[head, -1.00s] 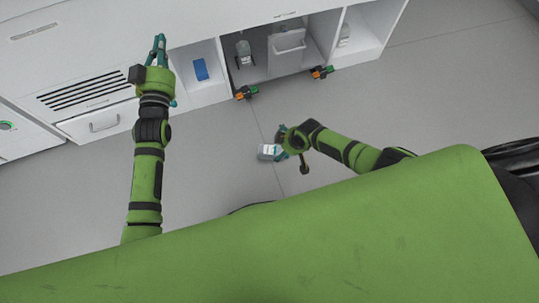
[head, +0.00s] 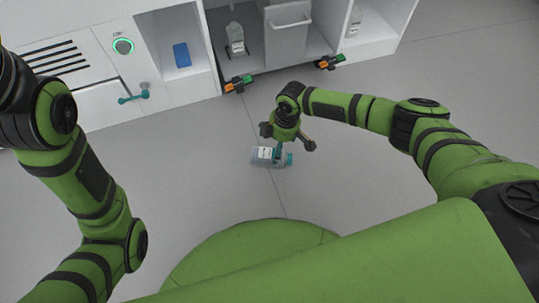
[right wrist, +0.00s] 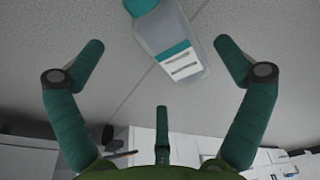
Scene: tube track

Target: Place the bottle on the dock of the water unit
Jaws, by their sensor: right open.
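The bottle (head: 263,156) is clear with a white label and a teal cap. It lies on its side on the grey floor, cap to the right. My right gripper (head: 279,150) is open directly over it in the head view. In the right wrist view the bottle (right wrist: 172,48) appears between the two spread fingers and touches neither. The white unit (head: 185,95) stands at the back, with a lit green ring button (head: 123,46) and a teal lever (head: 136,95). I cannot tell which part is the dock. My left gripper is out of view; only its arm shows.
A second bottle (head: 236,38) stands in an open bay, and another container (head: 354,25) stands farther right. A blue box (head: 181,55) sits in the left bay. Orange and green latches (head: 237,84) (head: 329,62) jut out at the bay's front. The floor around the lying bottle is clear.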

